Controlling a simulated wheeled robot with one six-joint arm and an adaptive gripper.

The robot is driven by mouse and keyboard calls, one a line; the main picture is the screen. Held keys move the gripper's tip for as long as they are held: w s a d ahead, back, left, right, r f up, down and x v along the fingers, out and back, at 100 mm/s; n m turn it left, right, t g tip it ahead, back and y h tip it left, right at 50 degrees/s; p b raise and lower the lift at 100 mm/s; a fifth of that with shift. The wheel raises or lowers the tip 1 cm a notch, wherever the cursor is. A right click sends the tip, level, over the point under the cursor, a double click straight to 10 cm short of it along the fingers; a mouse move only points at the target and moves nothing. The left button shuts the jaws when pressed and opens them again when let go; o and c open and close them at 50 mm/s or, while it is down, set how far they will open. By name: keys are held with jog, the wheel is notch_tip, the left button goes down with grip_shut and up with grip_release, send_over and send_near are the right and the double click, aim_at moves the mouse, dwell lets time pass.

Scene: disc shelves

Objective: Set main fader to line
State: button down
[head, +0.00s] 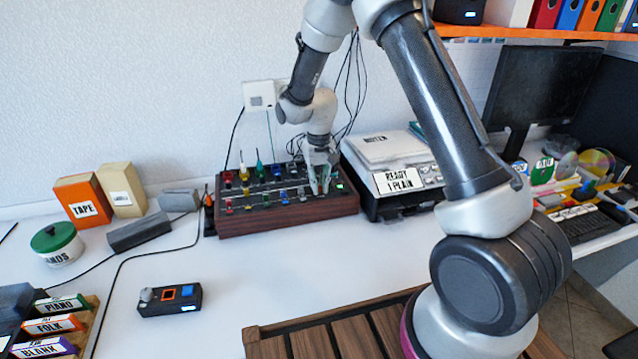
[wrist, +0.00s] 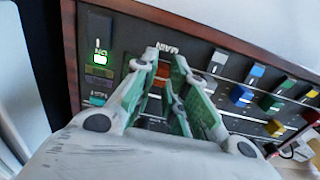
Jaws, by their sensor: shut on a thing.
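The mixing desk (head: 290,215) with wooden sides stands against the wall in the head view. In the wrist view its dark panel (wrist: 215,52) appears upside down, with a MAIN label (wrist: 166,47). My gripper (head: 320,188) points down at the desk's right end. In the wrist view my gripper's green-lined fingers (wrist: 167,75) are closed around the main fader (wrist: 160,72), an orange-red cap below the MAIN label. The fingers hide most of the fader and its slot. I cannot make out the line. A small green lit display (wrist: 101,57) is beside it.
Several coloured faders stand close by, such as a blue one (wrist: 241,93). A scale-like machine (head: 385,165) stands right of the desk. A small black box with buttons (head: 169,299) lies in front. The white tabletop before the desk is mostly clear.

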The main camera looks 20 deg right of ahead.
jog(key=w, duration=0.4)
jog(key=c, duration=1.4)
grip_release()
jog(key=shift+c, duration=0.2)
jog(key=shift+r, duration=0.1)
notch_tip(320, 180, up, 12)
